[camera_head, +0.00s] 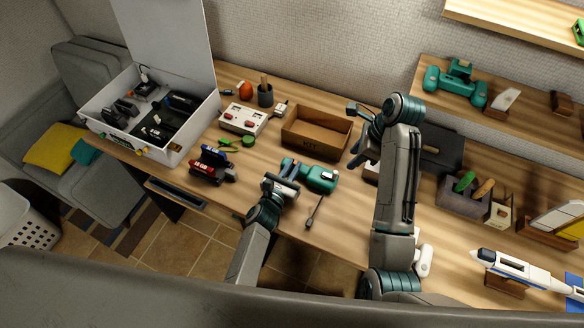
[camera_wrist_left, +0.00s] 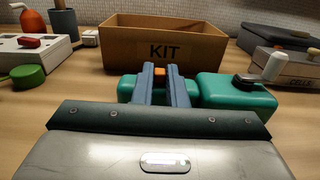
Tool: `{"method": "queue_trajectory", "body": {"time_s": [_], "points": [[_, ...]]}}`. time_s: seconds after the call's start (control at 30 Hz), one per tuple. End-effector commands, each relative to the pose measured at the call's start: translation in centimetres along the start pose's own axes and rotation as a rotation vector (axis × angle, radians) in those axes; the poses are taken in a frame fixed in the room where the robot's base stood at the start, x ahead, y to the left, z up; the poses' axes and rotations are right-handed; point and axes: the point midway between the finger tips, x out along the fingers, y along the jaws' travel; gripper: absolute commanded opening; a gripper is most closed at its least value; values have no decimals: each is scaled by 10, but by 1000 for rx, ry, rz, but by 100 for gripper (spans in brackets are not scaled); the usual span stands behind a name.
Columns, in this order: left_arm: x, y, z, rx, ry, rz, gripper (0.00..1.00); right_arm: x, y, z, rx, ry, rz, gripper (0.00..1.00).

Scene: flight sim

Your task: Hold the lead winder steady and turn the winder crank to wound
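The lead winder appears to be the teal device (camera_head: 318,177) at the front middle of the table. In the left wrist view its squarer teal body (camera_wrist_left: 238,98) carries a dark arm with a white knob, which looks like the winder crank (camera_wrist_left: 273,68). My left gripper (camera_head: 290,168) is at the winder's left part, its two blue fingers reaching over it. In the left wrist view a small orange piece (camera_wrist_left: 159,71) shows between the fingertips; I cannot tell whether they clamp it. My right gripper (camera_head: 352,135) is spread open and empty, above and right of the winder.
A brown KIT box (camera_head: 316,135) stands just behind the winder. A white box with red buttons (camera_head: 243,118) and a green round object (camera_head: 248,140) lie left. A box marked CELLS (camera_wrist_left: 287,68) stands right of the winder. A thin dark tool (camera_head: 313,214) lies in front.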

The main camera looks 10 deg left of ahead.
Motion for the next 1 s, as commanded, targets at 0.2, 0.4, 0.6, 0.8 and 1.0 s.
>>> {"method": "queue_trajectory", "body": {"time_s": [0.2,0.4,0.6,0.8,1.0], "points": [[0,0,0,0,0,0,0,0,0,0,-1,0,0,36],[0,0,0,0,0,0,0,6,1,-3,-111,-26,-7,36],[0,0,0,0,0,0,0,20,3,-11,-446,-103,-53,36],[0,0,0,0,0,0,0,32,6,-19,-829,-181,-141,36],[0,0,0,0,0,0,0,42,11,-26,-1192,-232,-265,36]]}}
